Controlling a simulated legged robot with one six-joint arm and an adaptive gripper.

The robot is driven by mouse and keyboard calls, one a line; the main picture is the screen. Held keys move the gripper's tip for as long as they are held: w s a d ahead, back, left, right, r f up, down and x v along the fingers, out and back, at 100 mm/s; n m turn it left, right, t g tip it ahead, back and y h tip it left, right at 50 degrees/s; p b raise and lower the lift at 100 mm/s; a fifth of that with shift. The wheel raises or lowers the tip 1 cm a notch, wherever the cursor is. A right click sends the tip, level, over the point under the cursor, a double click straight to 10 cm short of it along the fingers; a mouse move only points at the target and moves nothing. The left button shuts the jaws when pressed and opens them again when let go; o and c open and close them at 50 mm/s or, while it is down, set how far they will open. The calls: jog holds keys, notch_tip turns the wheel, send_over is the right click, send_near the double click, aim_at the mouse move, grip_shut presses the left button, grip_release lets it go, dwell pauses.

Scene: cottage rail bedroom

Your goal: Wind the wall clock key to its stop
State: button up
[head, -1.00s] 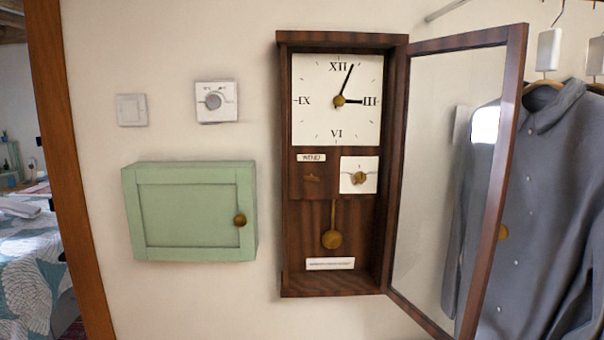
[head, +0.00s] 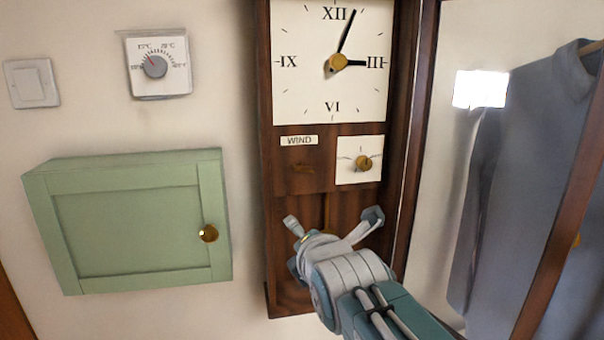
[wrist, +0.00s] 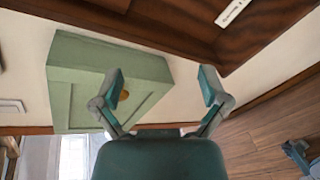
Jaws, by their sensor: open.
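The wall clock (head: 265,200) is a dark wooden case with a white dial (head: 300,95).
The clock's glass door (head: 575,180) stands open on the right, with grey shirts (head: 530,170) beyond it. A green cabinet (head: 130,230) with a brass knob is left of the clock. A thermostat (head: 155,65) and a light switch (head: 31,83) are above it.

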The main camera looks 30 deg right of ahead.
aim_at(303, 171)
jog(key=w+d+r+n+t+h, duration=0.1)
jog(key=w+d+r+n+t, duration=0.15)
jog(key=r+n, duration=0.55)
jog(key=shift+n+t, duration=0.35)
jog(key=shift+n, duration=0.25)
jog(key=x, duration=0.7)
jog(key=d+f+x, duration=0.1)
jog(key=x, duration=0.2)
jog(key=shift+w+d, duration=0.1)
jog(key=shift+w, duration=0.15)
jog(key=shift+s, duration=0.1)
jog(key=c, duration=1.2)
